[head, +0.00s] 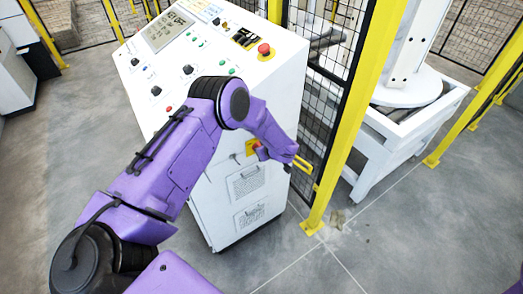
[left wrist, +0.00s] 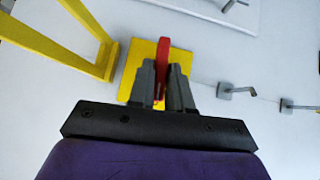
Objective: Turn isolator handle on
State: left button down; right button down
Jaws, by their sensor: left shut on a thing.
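The isolator has a red handle (left wrist: 163,52) on a yellow plate (left wrist: 133,62), mounted on the side of the white control cabinet. My left gripper (left wrist: 160,82) is shut on the red handle, with one grey finger on each side of it. In the left wrist view the handle runs up and down the picture. In the head view the yellow plate (head: 251,147) shows only in part, because my left arm and gripper cover the handle. My right gripper is not in view.
The white cabinet (head: 210,215) carries buttons, knobs and a red emergency stop (head: 264,49) on its sloped top. A yellow bracket (head: 302,163) sticks out near the isolator. Small metal latches (left wrist: 238,89) sit beside it. A yellow fence post (head: 350,120) and black mesh stand close right.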

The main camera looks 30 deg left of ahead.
pick_arm(q)
jog(key=shift+g, duration=0.3)
dwell(0.5)
jog(key=c, duration=1.1)
grip_release()
jog(key=shift+c, duration=0.2)
jog(key=b+v, duration=0.3)
jog(key=v, duration=0.7)
jog(key=shift+d, duration=0.3)
